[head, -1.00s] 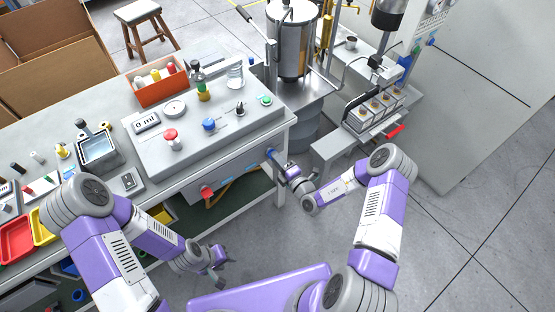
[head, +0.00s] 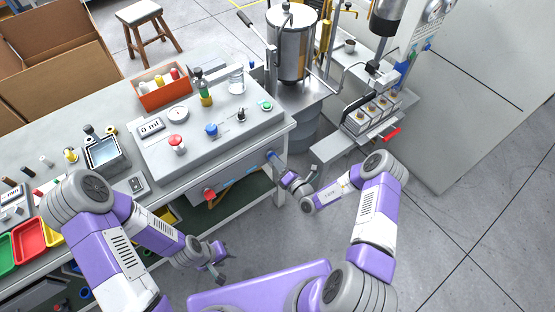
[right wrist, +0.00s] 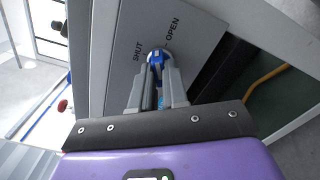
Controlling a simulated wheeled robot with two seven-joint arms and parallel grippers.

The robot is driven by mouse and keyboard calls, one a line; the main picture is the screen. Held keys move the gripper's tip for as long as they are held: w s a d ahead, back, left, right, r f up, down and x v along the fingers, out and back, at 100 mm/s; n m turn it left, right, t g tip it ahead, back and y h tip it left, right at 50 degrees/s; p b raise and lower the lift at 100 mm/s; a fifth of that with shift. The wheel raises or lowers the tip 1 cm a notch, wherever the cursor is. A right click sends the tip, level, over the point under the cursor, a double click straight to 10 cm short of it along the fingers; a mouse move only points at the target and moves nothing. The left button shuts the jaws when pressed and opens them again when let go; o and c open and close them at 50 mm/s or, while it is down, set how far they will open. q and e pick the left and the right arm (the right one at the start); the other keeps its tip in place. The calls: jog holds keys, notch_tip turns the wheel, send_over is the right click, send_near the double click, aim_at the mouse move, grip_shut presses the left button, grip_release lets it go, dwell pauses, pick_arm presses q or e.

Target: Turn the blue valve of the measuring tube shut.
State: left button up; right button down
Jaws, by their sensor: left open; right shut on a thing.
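The blue valve (right wrist: 155,58) is on the front of the bench, on a grey panel (right wrist: 190,25) printed SHUT and OPEN. Its blue end shows between my right fingertips in the right wrist view; the rest of the handle is hidden by the fingers. In the head view the blue valve (head: 271,154) is small at the bench's right front corner. My right gripper (head: 281,167) is shut on it; it also shows in the right wrist view (right wrist: 154,70). My left gripper (head: 222,265) is open and empty, low in front of the bench. I cannot make out the measuring tube.
A grey control box (head: 205,140) with coloured knobs stands on the bench above the valve. A red knob (head: 210,195) sticks out of the bench front, left of the valve. A metal tank (head: 290,45) and a machine stand behind. The floor at right is clear.

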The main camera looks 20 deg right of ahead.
jog(key=n+p, duration=0.5)
jog(key=n, duration=0.6)
jog(key=shift+p, duration=0.35)
jog(key=shift+n, duration=0.4)
jog(key=c, duration=1.1)
grip_release()
jog(key=shift+c, duration=0.2)
jog(key=shift+s, duration=0.1)
jog(key=p+v, duration=0.1)
jog(key=v, duration=0.6)
jog(key=shift+s, duration=0.15)
